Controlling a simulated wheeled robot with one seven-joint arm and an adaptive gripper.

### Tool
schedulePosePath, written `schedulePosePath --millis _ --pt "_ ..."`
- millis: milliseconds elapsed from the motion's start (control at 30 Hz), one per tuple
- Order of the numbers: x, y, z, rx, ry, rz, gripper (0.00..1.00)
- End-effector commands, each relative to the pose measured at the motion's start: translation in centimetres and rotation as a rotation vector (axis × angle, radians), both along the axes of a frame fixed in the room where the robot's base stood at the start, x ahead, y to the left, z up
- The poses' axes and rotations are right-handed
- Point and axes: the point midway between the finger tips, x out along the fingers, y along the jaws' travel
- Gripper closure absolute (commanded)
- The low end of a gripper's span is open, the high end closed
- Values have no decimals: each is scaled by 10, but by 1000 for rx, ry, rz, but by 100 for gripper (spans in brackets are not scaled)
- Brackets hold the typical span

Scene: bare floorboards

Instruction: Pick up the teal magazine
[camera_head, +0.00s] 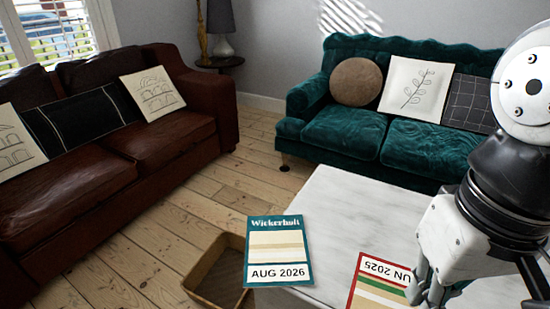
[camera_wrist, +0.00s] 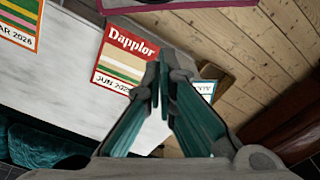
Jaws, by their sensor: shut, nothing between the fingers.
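The teal magazine (camera_head: 279,251), titled Wickerholt and marked AUG 2026, lies face up at the left edge of the white marble-look table (camera_head: 365,215). Its left part appears to jut past the edge. In the wrist view only a small piece of it (camera_wrist: 206,88) shows beside my fingers; the rest is hidden. My gripper (camera_head: 425,292) is right of it in the head view, over a red magazine (camera_head: 372,284). The wrist view shows my gripper (camera_wrist: 160,80) with its fingertips together and empty, in front of the red magazine's right edge.
The red magazine, titled Dapplor (camera_wrist: 122,58), lies close by on the table. An orange-bordered magazine (camera_wrist: 20,22) lies farther along. A brown basket (camera_head: 205,277) stands on the floor beside the table. A teal sofa (camera_head: 345,130) and brown leather sofa (camera_head: 165,135) stand around; floorboards between are clear.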

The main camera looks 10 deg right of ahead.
Motion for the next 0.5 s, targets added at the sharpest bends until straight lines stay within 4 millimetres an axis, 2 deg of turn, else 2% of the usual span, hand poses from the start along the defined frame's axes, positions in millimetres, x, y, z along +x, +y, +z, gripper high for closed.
schedulePosePath --millis 267,367,500 --pt "36 -1 5 13 17 -122 100" --pt "55 -2 6 16 23 -188 100" --pt "93 -3 3 18 38 -316 100"
